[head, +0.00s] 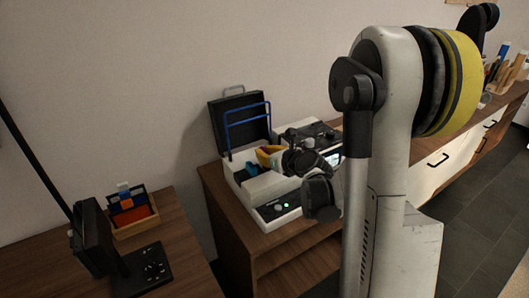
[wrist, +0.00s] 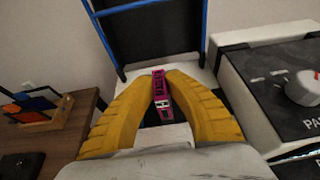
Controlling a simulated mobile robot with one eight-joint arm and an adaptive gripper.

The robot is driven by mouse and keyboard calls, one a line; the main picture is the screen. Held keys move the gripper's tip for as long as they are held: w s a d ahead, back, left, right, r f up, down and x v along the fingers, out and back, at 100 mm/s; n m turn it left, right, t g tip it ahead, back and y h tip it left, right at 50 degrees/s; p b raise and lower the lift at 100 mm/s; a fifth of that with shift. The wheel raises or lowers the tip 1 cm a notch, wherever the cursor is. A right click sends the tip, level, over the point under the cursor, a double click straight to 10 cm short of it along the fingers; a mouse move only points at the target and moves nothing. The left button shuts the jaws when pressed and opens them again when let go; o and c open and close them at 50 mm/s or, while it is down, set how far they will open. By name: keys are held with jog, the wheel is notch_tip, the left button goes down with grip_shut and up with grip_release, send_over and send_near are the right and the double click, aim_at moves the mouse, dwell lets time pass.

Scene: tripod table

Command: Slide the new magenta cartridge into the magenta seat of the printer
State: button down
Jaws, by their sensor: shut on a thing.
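My gripper (wrist: 161,82) has its yellow fingers shut on a magenta cartridge (wrist: 161,100), held between the fingertips in the wrist view. In the head view my gripper (head: 269,155) is over the open printer (head: 272,212), and I cannot make out the cartridge there. The printer's dark lid (head: 228,118) stands raised at the back with a blue bar frame (head: 247,114). A blue-teal part (head: 250,168) shows inside the printer beside my gripper. The magenta seat is hidden by the fingers and cartridge. I cannot tell whether the cartridge touches the printer.
A wooden tray (head: 136,228) with blue and orange pieces stands on the left table. A dark upright stand (head: 92,240) is in front of it. In the wrist view, a dark-topped unit with a grey knob (wrist: 302,88) is close on the right.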

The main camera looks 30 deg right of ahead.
jog(key=shift+f, duration=0.15)
jog(key=shift+f+b, duration=1)
jog(key=shift+b, duration=0.1)
jog(key=shift+f, duration=0.85)
jog(key=c, duration=1.4)
grip_release()
jog(key=v, duration=1.2)
jog(key=shift+r, duration=0.1)
